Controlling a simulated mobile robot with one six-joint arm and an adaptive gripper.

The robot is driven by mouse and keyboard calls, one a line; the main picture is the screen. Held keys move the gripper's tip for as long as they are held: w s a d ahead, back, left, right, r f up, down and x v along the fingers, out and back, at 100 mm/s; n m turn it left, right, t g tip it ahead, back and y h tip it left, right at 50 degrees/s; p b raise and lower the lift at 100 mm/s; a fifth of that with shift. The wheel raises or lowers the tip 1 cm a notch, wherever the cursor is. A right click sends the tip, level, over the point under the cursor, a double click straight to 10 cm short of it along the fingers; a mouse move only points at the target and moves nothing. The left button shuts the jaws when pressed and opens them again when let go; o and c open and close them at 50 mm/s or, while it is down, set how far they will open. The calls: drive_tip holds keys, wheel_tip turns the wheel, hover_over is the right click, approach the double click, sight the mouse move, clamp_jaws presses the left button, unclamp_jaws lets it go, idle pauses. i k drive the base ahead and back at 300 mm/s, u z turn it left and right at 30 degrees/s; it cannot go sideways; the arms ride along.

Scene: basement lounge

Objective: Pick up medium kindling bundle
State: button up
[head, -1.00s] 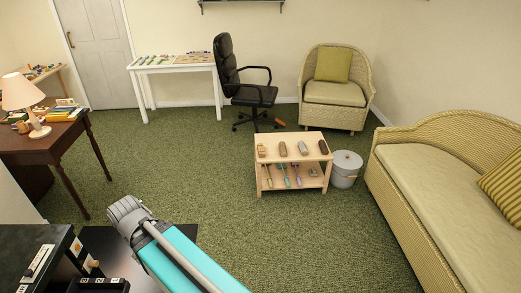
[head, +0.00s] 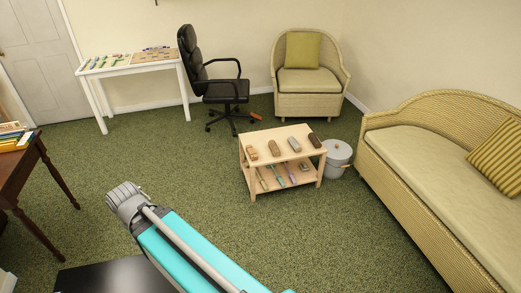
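No medium kindling bundle can be told for certain. A low wooden table (head: 284,148) stands mid-room with a small row of tan, brown and grey pieces on top. They include a pale tan piece (head: 251,153) at the left, a brown piece (head: 274,148), a greyish piece (head: 294,144) and a dark brown piece (head: 314,139) at the right. They are too small to tell which, if any, is a kindling bundle. My arm's grey and teal link shows at the lower left, but my gripper is not in view.
Slim coloured tools lie on the table's lower shelf (head: 262,188). A grey lidded bucket (head: 338,160) stands right of it, near the wicker sofa (head: 430,180). An orange object (head: 255,115) lies by the black office chair (head: 214,88). Green carpet before the table is clear.

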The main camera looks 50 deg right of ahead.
sight(253, 156)
drive_tip(key=z, duration=0.2)
drive_tip(key=i, duration=0.6)
drive_tip(key=z, duration=0.95)
drive_tip(key=i, duration=0.75)
drive_tip(key=z, duration=0.5)
drive_tip(key=k, duration=0.95)
drive_tip(key=z, duration=0.15)
drive_tip(key=i, duration=0.3)
drive_tip(key=z, duration=0.05)
